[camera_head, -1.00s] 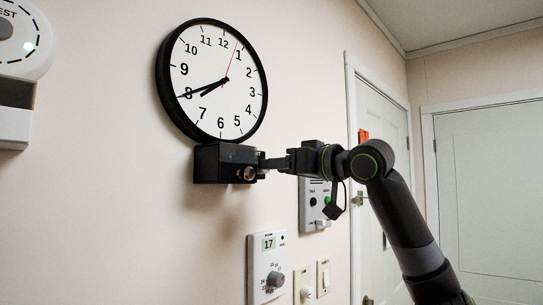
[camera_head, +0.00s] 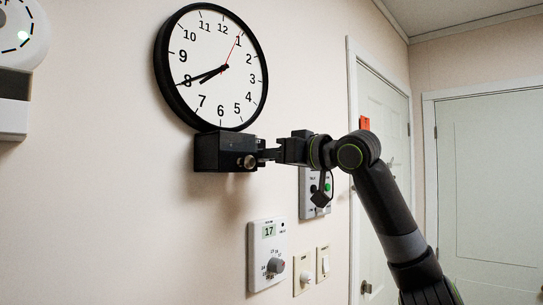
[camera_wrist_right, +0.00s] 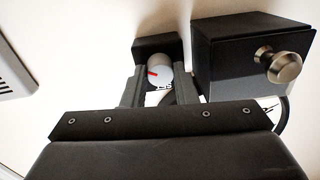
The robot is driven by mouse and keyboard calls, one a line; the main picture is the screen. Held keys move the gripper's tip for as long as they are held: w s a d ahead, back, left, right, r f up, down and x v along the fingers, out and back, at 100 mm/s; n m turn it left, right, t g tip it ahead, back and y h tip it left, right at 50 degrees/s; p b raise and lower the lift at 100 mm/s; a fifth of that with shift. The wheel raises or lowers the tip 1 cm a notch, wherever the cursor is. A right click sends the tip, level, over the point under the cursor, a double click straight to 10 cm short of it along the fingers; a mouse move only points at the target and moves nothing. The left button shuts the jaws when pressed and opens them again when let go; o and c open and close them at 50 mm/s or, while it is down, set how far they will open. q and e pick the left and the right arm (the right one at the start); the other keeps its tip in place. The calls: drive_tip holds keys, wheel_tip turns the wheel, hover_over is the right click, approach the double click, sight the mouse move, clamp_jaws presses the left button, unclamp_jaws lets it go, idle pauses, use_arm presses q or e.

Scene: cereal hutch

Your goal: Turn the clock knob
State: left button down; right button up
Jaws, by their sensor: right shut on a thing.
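The round wall clock (camera_head: 240,105) has a white face and a black rim. A black box (camera_head: 210,152) sits under it, with a brass knob (camera_head: 249,162) that also shows in the right wrist view (camera_wrist_right: 283,66). My right gripper (camera_head: 264,154) is at the box's right side. In the right wrist view its fingers (camera_wrist_right: 158,86) are on either side of a pale round knob (camera_wrist_right: 161,75) with a red mark, and shut on it. This knob is hidden in the head view. My left gripper is not in view.
Below are a thermostat panel (camera_head: 257,248) with a dial and small switch plates (camera_head: 322,262). A button panel (camera_head: 308,200) is partly behind my right gripper. A door (camera_head: 385,130) is to the right. The wall left of the box is bare.

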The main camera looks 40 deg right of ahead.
drive_tip(key=shift+r+n, duration=0.1)
drive_tip(key=shift+n, duration=0.2)
drive_tip(key=shift+n+p, duration=2)
drive_tip(key=shift+n, duration=2)
drive_tip(key=o, duration=1)
